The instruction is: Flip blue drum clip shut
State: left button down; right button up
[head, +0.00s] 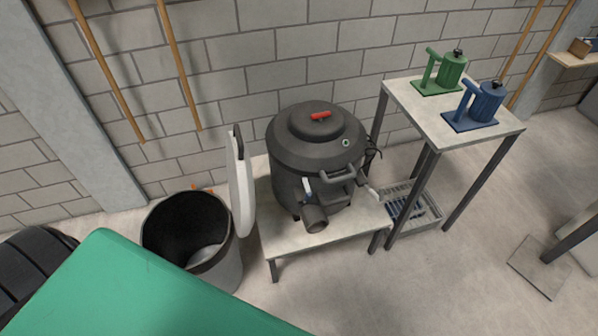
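A dark grey drum (318,137) with a domed lid and a red top handle (320,115) stands on a low table. A blue device (478,107) with a ribbed cylinder, slanted arm and black knob stands on the tall table at right, beside a similar green device (446,72). Its clip cannot be made out. Neither of my grippers is in view.
A white disc-like panel (242,187) stands upright at the low table's (290,238) left end, beside an open black bin (187,228). A crate (427,209) sits under the tall table (413,97). A green surface (130,290) fills the lower left.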

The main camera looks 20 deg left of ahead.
aim_at(308, 196)
jog(key=u, duration=0.65)
